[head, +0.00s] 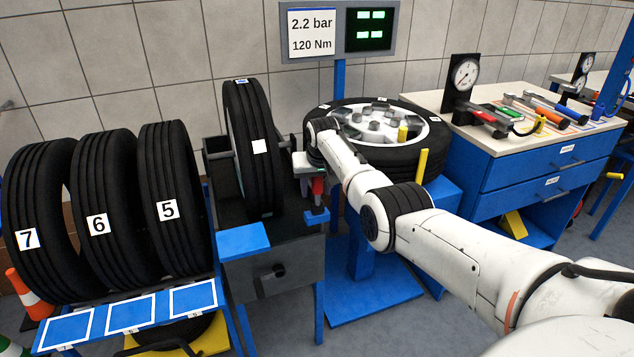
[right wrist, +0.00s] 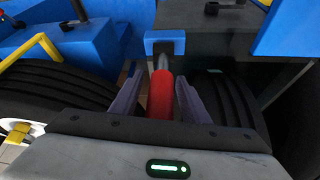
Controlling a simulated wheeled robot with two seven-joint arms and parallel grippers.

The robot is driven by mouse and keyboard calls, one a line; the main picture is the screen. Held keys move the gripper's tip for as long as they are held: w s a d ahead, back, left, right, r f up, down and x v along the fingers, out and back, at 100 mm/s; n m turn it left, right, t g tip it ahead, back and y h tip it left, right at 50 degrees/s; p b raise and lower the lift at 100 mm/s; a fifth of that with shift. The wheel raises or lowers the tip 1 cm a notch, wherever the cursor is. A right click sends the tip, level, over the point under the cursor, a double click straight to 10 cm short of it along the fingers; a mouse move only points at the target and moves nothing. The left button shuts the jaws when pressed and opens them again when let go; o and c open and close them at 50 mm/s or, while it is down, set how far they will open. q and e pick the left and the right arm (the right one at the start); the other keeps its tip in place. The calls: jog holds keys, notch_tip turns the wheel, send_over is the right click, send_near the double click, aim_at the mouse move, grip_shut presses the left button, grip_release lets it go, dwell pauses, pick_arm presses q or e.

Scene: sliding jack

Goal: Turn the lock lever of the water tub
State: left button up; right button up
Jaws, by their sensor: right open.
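The water tub (head: 290,262) is a dark grey box with a tyre (head: 256,150) standing upright in it. Its lock lever (head: 318,187) has a red grip and sits at the tub's right side, above a small blue block (head: 316,216). In the right wrist view the red grip of the lever (right wrist: 161,97) runs on a short metal rod toward the blue block (right wrist: 165,43). My right gripper (head: 312,180) is open, with one finger on each side of the red grip; gaps show in the right wrist view (right wrist: 160,88). My left gripper is out of view.
A tyre on a wheel (head: 437,150) lies on a blue stand right of the tub, close to my right arm. Tyres 5 (head: 168,185), 6 and 7 stand in a rack at left. A blue-drawered workbench (head: 540,165) is at right.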

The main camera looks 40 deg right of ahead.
jog(key=p+v, duration=0.1)
jog(key=v, duration=0.9)
dwell(0.4)
jog(key=s+a+f+n, duration=0.4)
jog(key=s+a+f, duration=0.6)
jog(key=s+f, duration=0.55)
jog(key=s+a+n+y, duration=0.1)
jog(key=s+a+n, duration=0.1)
jog(key=s+a, duration=0.75)
jog(key=s+a+n+y, duration=0.2)
jog(key=s+a, duration=0.3)
jog(key=s, duration=0.9)
jog(key=w+a+f+t+y, duration=0.1)
jog(key=a+f+t, duration=0.1)
jog(key=f, duration=0.4)
jog(key=w+a+f+t, duration=0.2)
jog(key=a+f, duration=0.2)
jog(key=f, duration=0.2)
jog(key=shift+f+y, duration=0.35)
jog(key=shift+y, duration=0.05)
